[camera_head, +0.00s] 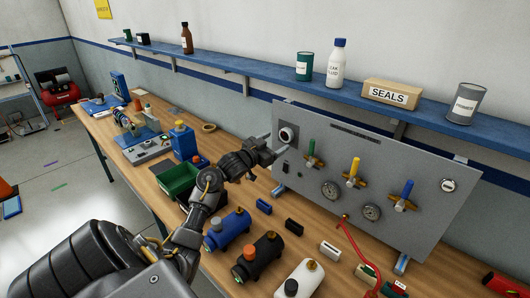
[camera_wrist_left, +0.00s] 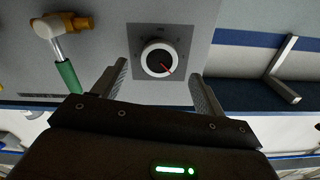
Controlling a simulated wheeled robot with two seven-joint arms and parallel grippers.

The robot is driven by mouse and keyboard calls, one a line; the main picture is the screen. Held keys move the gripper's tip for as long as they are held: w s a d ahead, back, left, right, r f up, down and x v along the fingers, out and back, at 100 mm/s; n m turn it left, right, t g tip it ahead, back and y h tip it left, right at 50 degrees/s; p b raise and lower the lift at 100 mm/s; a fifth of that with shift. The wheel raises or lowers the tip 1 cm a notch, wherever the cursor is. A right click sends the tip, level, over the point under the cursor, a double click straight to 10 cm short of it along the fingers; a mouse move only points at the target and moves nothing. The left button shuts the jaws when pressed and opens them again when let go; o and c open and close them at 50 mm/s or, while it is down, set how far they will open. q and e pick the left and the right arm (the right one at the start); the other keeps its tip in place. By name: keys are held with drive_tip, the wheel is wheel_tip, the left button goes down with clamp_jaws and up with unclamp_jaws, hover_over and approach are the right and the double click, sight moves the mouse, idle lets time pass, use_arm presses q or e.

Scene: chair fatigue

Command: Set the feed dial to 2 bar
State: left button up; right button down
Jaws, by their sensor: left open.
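The feed dial (camera_head: 287,135) is a round dark knob with a white ring on the upper left of the grey panel (camera_head: 420,180). In the left wrist view the dial (camera_wrist_left: 159,60) shows a red pointer aimed toward the lower right; its scale marks are too small to read. My left gripper (camera_head: 272,149) is open in front of the panel, near the dial. In the left wrist view its two fingers stand on either side of the dial, with visible gaps, and I see no contact. The right gripper is not in view.
A blue shelf (camera_head: 260,72) runs above. Blue (camera_head: 227,229), black and white cylinders and a green bin (camera_head: 178,182) occupy the wooden bench below.

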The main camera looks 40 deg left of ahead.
use_arm(q)
drive_tip(key=s+b, duration=0.1)
drive_tip(key=s, duration=0.5)
drive_tip(key=shift+s+b, duration=0.15)
drive_tip(key=shift+b, duration=0.15)
drive_tip(key=shift+d, duration=0.1)
